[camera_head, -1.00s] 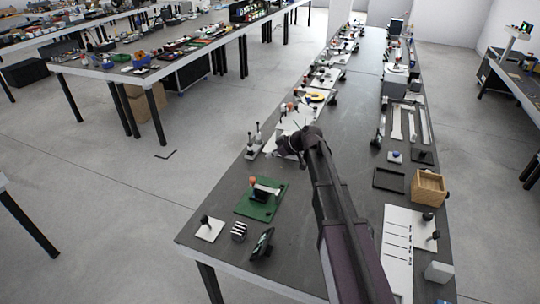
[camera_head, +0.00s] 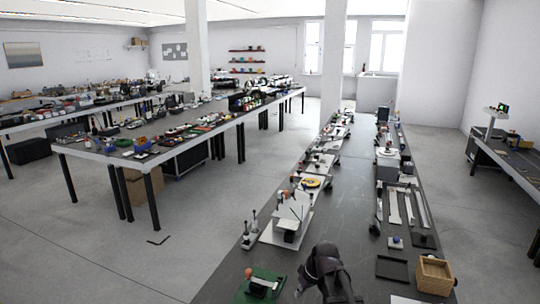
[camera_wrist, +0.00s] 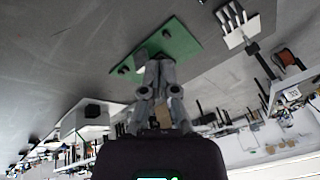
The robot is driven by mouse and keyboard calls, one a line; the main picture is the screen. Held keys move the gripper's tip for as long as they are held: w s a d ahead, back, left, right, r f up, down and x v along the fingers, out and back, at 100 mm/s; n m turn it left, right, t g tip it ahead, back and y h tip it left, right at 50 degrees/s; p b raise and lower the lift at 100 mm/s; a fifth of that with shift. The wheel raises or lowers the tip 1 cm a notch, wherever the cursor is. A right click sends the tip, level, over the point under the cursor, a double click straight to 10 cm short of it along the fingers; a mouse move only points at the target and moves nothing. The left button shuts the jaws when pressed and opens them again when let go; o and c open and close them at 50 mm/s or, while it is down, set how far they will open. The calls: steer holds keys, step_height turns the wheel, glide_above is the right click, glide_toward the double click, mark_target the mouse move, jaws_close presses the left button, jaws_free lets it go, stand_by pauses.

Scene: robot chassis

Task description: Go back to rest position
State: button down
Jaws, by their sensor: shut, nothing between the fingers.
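My gripper (camera_wrist: 158,66) shows in the wrist view with its two grey fingers together and nothing between them. The wrist picture looks tilted, with the table at the top. A green board (camera_wrist: 182,38) lies beyond the fingertips there; I cannot tell the gap between them. In the head view, a dark part of my arm shows at the bottom centre, over the long table (camera_head: 345,215). The fingers cannot be made out in that view. The green board (camera_head: 240,296) also shows there, to the left of my arm and cut by the bottom edge.
A white stand (camera_head: 287,212) is on the table's left side, beyond the green board. A wooden box (camera_head: 435,274) and a dark tray (camera_head: 392,268) are on the right. The table's middle strip is clear. Another crowded table (camera_head: 180,143) stands to the left across open floor.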

steer(key=s+d+f+m+g+h, duration=0.1)
steer(key=s+d+m+h, duration=0.2)
steer(key=s+d+m, duration=0.3)
steer(key=s+d, duration=0.1)
steer(key=s, duration=0.4)
steer(key=shift+s+d+h, duration=0.25)
steer(key=shift+d+h, duration=0.1)
steer(key=shift+h, duration=0.05)
stand_by(1.7)
